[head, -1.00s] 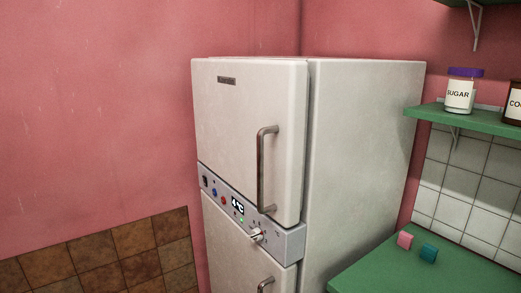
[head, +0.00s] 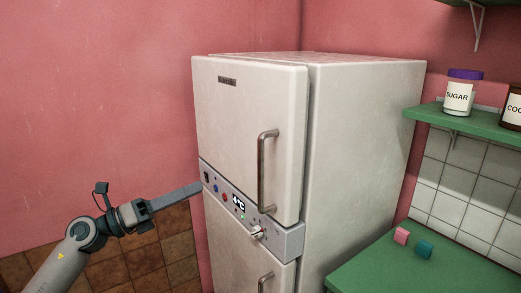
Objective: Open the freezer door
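The white fridge-freezer (head: 365,150) stands in the corner. Its upper door, the freezer door (head: 230,120), is shut, with a vertical metal handle (head: 266,170) near its right edge. My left gripper (head: 198,188) comes in from the left, its long grey fingers pointing right and slightly up. The fingertips show beside the left edge of the fridge, near the control panel, well away from the handle. The fingers overlap as one bar, so I cannot see whether they are apart. Nothing shows held in them. My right gripper is not in view.
A control panel (head: 224,196) with knobs and a display lies below the freezer door. The lower door has its own handle (head: 265,283). On the right, a green counter (head: 385,272) holds a pink cube (head: 401,236) and a teal cube (head: 424,249); a green shelf (head: 465,124) holds a sugar jar (head: 460,95).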

